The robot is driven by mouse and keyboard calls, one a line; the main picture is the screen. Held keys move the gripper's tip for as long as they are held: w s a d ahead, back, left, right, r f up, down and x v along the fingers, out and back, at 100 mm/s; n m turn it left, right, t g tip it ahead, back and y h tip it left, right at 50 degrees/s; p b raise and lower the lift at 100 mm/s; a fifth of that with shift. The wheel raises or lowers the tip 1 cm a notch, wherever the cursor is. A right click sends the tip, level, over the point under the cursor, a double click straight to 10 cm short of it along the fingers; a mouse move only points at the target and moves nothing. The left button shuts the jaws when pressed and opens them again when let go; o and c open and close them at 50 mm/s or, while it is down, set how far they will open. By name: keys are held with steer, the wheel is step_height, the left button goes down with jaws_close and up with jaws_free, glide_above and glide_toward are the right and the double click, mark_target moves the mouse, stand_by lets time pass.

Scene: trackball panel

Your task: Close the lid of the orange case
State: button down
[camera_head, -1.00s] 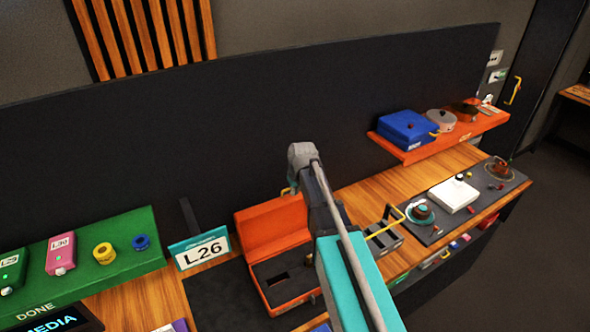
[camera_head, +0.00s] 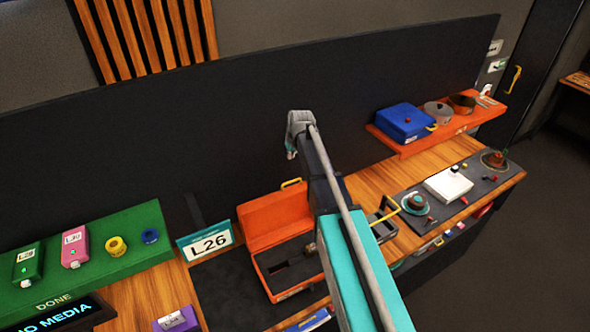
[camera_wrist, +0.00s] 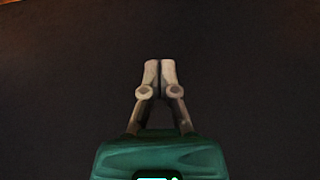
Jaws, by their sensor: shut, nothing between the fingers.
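The orange case (camera_head: 285,290) stands on the bench in the head view with its lid (camera_head: 270,222) raised and leaning back. A yellow handle shows at the lid's top edge. The dark inside of the case has a black slot. My arm crosses in front of the case's right side and hides part of it. My gripper is above and behind the lid, apart from it; in the head view its fingers are mostly hidden. In the wrist view my gripper (camera_wrist: 160,66) is shut and empty, its fingertips together before a plain dark surface.
A dark panel (camera_head: 130,130) rises behind the bench. An L26 sign (camera_head: 208,242) stands left of the case, beside a green shelf (camera_head: 125,275). An orange shelf (camera_head: 440,138) with a blue case (camera_head: 403,122) is at right. A yellow-handled holder stands right of my arm.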

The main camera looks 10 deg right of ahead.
steer(key=shift+f, duration=0.15)
step_height(320, 180, down, 9)
steer(key=b, duration=0.9)
steer(key=shift+s, duration=0.3)
steer(key=shift+d, duration=0.1)
stand_by(0.3)
